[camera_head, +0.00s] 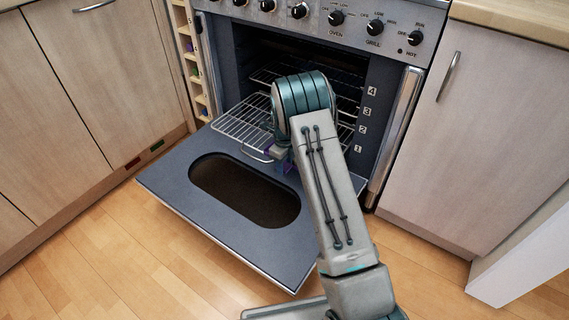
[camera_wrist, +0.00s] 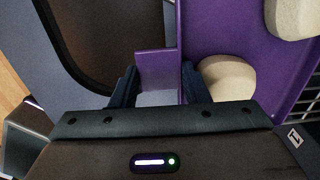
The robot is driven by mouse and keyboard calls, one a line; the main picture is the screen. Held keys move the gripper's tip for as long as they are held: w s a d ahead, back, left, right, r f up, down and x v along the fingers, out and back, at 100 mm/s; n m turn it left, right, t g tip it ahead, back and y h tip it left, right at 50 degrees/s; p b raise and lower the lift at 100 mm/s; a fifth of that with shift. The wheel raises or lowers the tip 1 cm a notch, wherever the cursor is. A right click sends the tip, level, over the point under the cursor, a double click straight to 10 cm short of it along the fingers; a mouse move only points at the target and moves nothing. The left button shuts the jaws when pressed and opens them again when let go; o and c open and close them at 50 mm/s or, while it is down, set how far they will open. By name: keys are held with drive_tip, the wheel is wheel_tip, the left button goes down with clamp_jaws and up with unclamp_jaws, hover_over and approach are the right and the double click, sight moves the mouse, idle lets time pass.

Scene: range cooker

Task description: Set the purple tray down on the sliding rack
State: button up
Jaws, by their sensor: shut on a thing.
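The purple tray (camera_wrist: 222,35) fills the upper right of the wrist view and carries pale rounded pieces (camera_wrist: 228,78). My gripper (camera_wrist: 157,82) is shut on the tray's purple handle tab (camera_wrist: 155,66), with one dark finger on each side. In the head view my arm hides nearly all of the tray; only a little purple (camera_head: 268,147) shows beside my gripper (camera_head: 280,155). The sliding rack (camera_head: 236,126) is a wire rack extending out of the oven over the open door. Its wires also show at the right edge of the wrist view (camera_wrist: 311,93). Whether the tray touches the rack cannot be told.
The oven door (camera_head: 165,183) is folded down, with a dark oval window (camera_head: 245,190). Another wire rack (camera_head: 262,76) is higher inside the oven. Wooden cabinets (camera_head: 105,75) stand left and right (camera_head: 490,130). The wooden floor in front is clear.

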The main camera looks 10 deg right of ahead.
drive_tip(key=o, duration=1.4)
drive_tip(key=shift+c, duration=0.2)
drive_tip(key=shift+r, duration=0.1)
wheel_tip(320, 180, up, 14)
drive_tip(key=p, duration=0.5)
